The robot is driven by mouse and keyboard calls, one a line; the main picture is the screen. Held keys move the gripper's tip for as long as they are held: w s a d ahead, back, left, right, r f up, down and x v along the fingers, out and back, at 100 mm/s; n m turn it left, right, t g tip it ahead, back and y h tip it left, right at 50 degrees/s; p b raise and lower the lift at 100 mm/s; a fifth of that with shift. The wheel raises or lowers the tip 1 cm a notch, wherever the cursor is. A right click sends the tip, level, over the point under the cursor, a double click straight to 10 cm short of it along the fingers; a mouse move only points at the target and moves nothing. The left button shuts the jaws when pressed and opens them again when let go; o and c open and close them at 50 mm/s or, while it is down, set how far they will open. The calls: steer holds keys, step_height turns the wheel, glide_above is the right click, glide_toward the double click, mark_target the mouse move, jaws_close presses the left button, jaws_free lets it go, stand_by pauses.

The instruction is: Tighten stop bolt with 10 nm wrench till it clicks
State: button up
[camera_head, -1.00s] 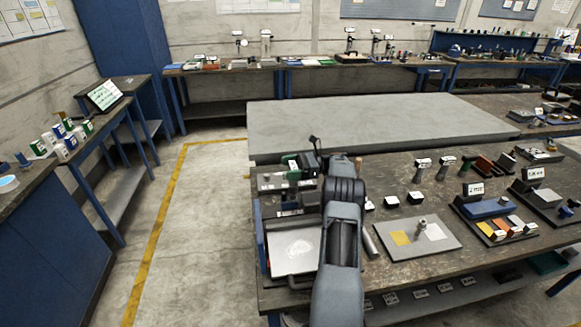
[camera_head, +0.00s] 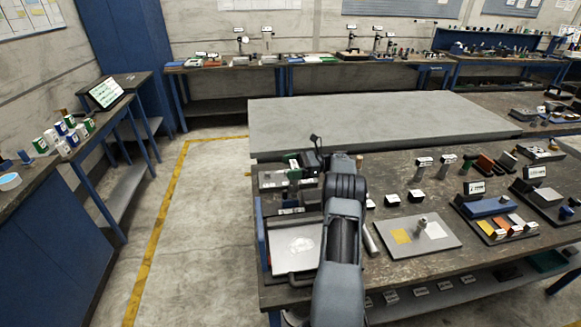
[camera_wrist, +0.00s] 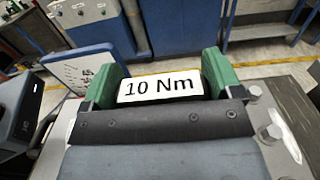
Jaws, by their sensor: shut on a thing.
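My gripper (camera_wrist: 163,82) has two green fingers, shut on the 10 Nm wrench (camera_wrist: 160,87). Its white label reading "10 Nm" faces the wrist camera between the fingers; the rest of the wrench is mostly hidden. In the head view my gripper (camera_head: 303,163) is over the near bench's left end, beyond my forearm. In the wrist view silver bolt heads (camera_wrist: 272,132) show right of my gripper on a grey surface. I cannot tell which is the stop bolt, or whether the wrench touches a bolt.
A blue-edged panel with a scale (camera_wrist: 90,66) and a dark box (camera_wrist: 20,108) stand left in the wrist view. A light tray (camera_head: 295,245) lies left of my forearm. A grey plate (camera_head: 440,243), small black blocks (camera_head: 415,196) and labelled stands lie to the right.

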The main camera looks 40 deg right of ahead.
steer(key=shift+f+b, duration=0.85)
steer(key=shift+f, duration=0.75)
steer(key=shift+r+t, duration=0.15)
steer(key=shift+t, duration=0.15)
stand_by(0.4)
steer(key=shift+m+t+h+p, duration=0.8)
steer(key=shift+m+t+p, duration=0.2)
steer(key=shift+t+p, duration=0.1)
steer(key=shift+w+d+m+t+h+p, duration=0.1)
steer(key=shift+m+t+h+p, duration=0.55)
steer(key=shift+m+t+h, duration=0.35)
steer(key=shift+n+g+y+b, duration=0.3)
steer(key=shift+n+y+b, duration=0.1)
steer(key=shift+b, duration=0.15)
steer(key=shift+r+p, duration=1.8)
steer(key=shift+r, duration=1.15)
